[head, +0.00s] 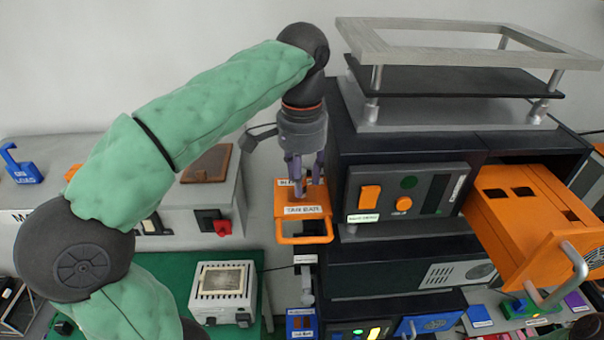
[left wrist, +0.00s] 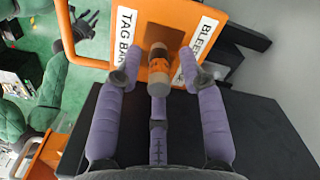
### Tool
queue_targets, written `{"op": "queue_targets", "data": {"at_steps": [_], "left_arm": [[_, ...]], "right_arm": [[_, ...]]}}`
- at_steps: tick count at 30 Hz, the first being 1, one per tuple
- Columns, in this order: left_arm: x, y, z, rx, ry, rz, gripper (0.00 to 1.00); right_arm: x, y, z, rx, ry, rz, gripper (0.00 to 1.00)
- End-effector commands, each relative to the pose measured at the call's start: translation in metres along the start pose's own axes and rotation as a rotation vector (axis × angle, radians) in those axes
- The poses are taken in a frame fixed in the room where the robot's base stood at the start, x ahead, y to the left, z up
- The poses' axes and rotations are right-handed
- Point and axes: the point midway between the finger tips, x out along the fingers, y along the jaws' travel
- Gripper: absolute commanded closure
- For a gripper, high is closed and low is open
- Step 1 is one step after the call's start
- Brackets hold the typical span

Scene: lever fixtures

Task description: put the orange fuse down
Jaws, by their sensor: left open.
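The orange fuse (left wrist: 160,67) is a small cylinder with orange and tan bands. In the head view the left gripper (head: 306,182) points down at the tag bar (head: 303,212), and the fuse is hidden by the fingers.
A black cabinet with a control panel (head: 407,200) stands close right of the gripper. An orange box with a handle (head: 522,215) sticks out further right. A white-topped unit (head: 223,288) stands on a green mat at lower left. A metal frame (head: 465,42) tops the cabinet.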

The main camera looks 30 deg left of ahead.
Motion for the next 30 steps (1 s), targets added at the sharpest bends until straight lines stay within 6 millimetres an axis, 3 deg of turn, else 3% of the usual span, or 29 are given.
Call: {"op": "queue_targets", "data": {"at_steps": [8, 24, 30], "left_arm": [[-0.016, 0.000, -0.001, 0.001, 0.002, 0.000, 0.60], [-0.107, 0.000, -0.001, 0.001, 0.001, 0.000, 0.60], [-0.122, 0.000, 0.000, 0.000, 0.000, 0.000, 0.60]], "right_arm": [[-0.003, -0.001, 0.000, 0.000, 0.000, 0.000, 0.54], [-0.019, -0.007, 0.001, 0.000, 0.000, 0.000, 0.54], [-0.034, -0.012, 0.001, 0.000, 0.000, 0.000, 0.54]]}}
